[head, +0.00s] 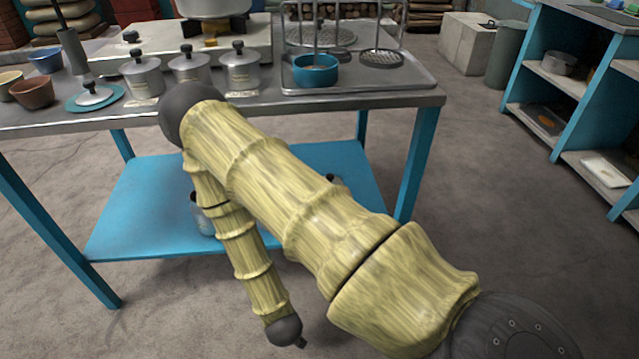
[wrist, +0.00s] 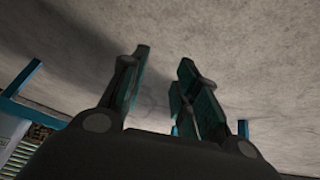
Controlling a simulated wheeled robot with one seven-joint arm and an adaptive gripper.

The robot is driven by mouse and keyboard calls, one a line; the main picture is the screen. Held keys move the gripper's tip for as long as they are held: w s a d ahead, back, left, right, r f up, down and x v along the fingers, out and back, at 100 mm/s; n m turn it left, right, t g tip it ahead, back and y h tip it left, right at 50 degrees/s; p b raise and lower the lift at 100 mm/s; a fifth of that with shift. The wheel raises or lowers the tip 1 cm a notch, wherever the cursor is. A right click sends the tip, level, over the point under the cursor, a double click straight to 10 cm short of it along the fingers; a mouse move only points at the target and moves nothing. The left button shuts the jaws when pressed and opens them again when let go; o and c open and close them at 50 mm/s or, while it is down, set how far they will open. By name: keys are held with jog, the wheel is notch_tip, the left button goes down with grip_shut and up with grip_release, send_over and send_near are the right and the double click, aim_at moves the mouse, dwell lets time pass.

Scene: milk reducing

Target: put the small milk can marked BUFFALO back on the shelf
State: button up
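Three small lidded metal cans, at the left (head: 143,77), middle (head: 189,70) and right (head: 241,68), stand upright on the metal-topped table (head: 350,104). Small tags lie by them, too small to read, so I cannot tell which is BUFFALO. Another metal vessel (head: 202,214) stands on the table's blue lower shelf (head: 130,215), partly hidden by my arm. At the right is a blue shelf unit (head: 572,95). My gripper (wrist: 163,60) is open and empty in the wrist view, with bare floor beyond its fingers. In the head view my forearm hangs down in front of the table, away from the cans.
A teal bowl (head: 316,70) sits on a metal tray (head: 420,77) under hanging strainers. A stove (head: 260,38) with a pot stands behind the cans. Bowls (head: 33,93) and a teal plate (head: 80,104) are at the left. The floor (head: 480,200) between table and shelf unit is clear.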

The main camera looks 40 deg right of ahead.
jog(key=s+r+n+g+y, duration=0.2)
jog(key=s+g, duration=0.3)
jog(key=s, duration=1.3)
jog(key=shift+a+r+y, duration=0.25)
jog(key=shift+a+y, duration=0.1)
jog(key=shift+y, duration=0.05)
